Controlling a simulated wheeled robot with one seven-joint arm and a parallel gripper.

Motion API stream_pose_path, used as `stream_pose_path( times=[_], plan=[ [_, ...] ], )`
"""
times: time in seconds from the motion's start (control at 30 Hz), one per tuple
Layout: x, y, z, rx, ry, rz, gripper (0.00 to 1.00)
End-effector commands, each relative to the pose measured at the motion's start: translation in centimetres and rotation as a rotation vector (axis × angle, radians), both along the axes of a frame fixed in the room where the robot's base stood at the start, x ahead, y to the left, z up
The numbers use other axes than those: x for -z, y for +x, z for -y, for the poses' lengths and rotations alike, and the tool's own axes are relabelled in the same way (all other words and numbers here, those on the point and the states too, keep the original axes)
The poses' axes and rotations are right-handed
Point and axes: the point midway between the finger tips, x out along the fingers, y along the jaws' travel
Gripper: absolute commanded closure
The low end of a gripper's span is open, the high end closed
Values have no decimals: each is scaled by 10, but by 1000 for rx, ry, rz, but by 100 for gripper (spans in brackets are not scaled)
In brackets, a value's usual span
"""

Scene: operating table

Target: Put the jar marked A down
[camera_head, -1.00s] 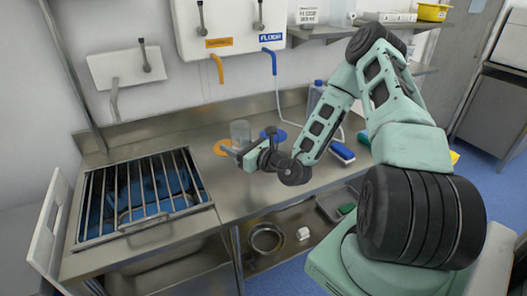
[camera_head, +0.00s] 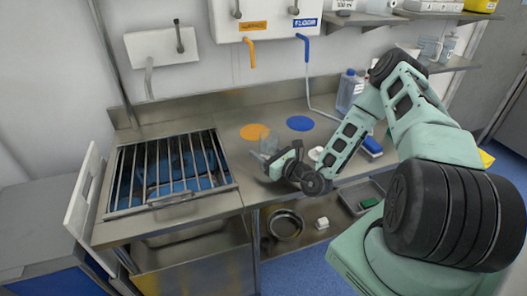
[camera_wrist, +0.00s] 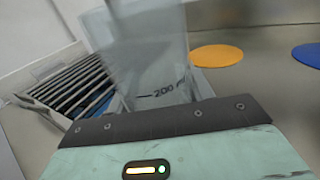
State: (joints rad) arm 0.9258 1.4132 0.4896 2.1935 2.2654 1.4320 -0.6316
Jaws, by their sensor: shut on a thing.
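A clear see-through jar (camera_head: 268,142) is held upright, or nearly so, by my gripper (camera_head: 272,161) at the front right of the orange disc on the steel counter. In the wrist view the jar (camera_wrist: 140,50) fills the upper middle, with a "200" mark on its side; I see no letter A on it. My gripper is shut on the jar. I cannot tell whether the jar's base touches the counter.
The orange disc (camera_head: 254,131) and blue disc (camera_head: 299,123) lie flat on the counter. A barred sink (camera_head: 170,205) is at left. A blue bottle (camera_head: 349,92) stands at the back right. The counter in front of the discs is mostly bare.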

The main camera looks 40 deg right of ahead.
Motion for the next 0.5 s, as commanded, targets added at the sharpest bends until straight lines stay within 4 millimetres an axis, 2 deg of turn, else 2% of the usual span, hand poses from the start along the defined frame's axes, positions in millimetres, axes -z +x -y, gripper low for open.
stream_pose_path(
  times=[0.03,0.1,0.5],
  plan=[
    [2,0,0,0,0,0,46],
    [1,0,0,0,0,0,27],
    [-1,-4,1,1,0,-1,27]
  ],
)
